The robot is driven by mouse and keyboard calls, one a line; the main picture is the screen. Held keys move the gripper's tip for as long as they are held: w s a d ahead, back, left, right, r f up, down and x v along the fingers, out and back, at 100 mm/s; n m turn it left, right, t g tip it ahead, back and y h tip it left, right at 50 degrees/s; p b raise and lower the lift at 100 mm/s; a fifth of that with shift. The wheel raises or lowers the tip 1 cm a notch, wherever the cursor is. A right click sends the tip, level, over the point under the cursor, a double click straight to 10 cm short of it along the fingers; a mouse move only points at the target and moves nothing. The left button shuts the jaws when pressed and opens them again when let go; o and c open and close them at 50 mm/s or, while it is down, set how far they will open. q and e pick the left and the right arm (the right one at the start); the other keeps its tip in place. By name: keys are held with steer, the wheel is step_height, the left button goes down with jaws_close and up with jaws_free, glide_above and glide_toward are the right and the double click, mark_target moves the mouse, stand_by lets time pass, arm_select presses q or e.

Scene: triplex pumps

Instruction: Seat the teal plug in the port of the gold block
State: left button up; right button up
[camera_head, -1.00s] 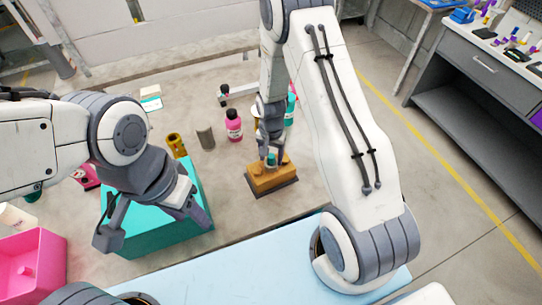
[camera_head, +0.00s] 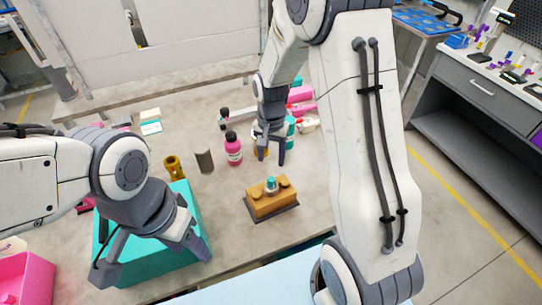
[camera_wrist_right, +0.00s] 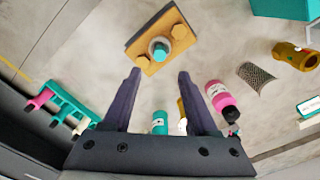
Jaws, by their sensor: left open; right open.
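The gold block (camera_head: 268,203) stands on a dark base on the table, right of the teal box. The teal plug (camera_head: 271,183) stands upright in the middle of its top, between two gold knobs; it also shows in the right wrist view (camera_wrist_right: 160,49). How deep it sits cannot be told. My right gripper (camera_head: 271,160) is open and empty, behind the block and clear of the plug; its two fingers (camera_wrist_right: 155,75) point towards the block in the wrist view. My left gripper (camera_head: 152,268) is open and empty over the front of the teal box.
The teal box (camera_head: 188,203) stands at the left, a pink bin (camera_head: 25,280) at the lower left. A pink bottle (camera_head: 233,150), a grey curved piece (camera_head: 204,161) and a gold cylinder (camera_head: 174,168) stand behind. A teal rack (camera_wrist_right: 62,100) shows in the wrist view.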

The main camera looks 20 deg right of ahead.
steer(key=s+a+r+n, duration=0.8)
steer(key=s+a+r, duration=0.1)
steer(key=s+a, duration=0.2)
steer(key=s+a+r+n, duration=0.1)
steer(key=s+n, duration=0.2)
steer(key=s, duration=0.3)
steer(key=s+a+r+n+y, duration=0.1)
steer(key=s+a+r+n, duration=0.1)
steer(key=s+n, duration=0.2)
steer(key=s, duration=0.2)
steer(key=shift+s, duration=0.4)
step_height(320, 180, down, 2)
steer(key=b, duration=0.2)
steer(key=shift+f+b, duration=0.25)
steer(key=shift+b, duration=0.05)
